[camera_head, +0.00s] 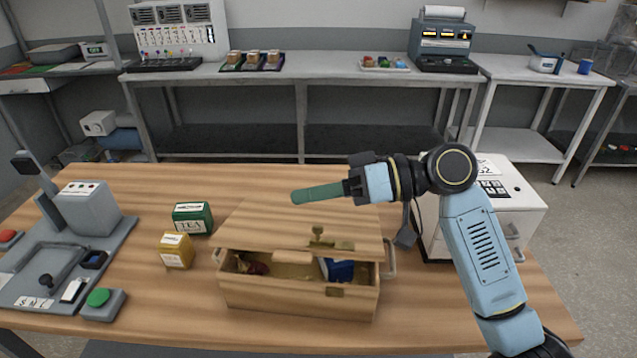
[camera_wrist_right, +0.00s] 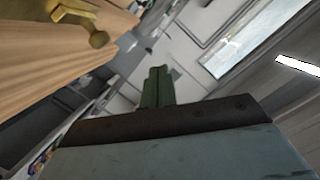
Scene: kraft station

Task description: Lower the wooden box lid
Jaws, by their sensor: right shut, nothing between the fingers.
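The wooden box (camera_head: 290,298) stands on the wooden table. Its lid (camera_head: 270,222) is partly raised, with a gap between its front edge and the box front. A brass latch (camera_head: 318,239) sits at the lid's front edge; it also shows in the right wrist view (camera_wrist_right: 85,14). Through the gap I see a dark red thing (camera_head: 252,265) and a blue thing (camera_head: 340,270). My right gripper (camera_head: 297,197), with green fingers, is shut and empty. It points left above the lid; whether it touches the lid I cannot tell. My left gripper is out of view.
A green tea tin (camera_head: 192,218) and a yellow tin (camera_head: 175,251) stand left of the box. A grey device (camera_head: 88,208) on a base is further left. A white cabinet (camera_head: 510,205) stands at the right.

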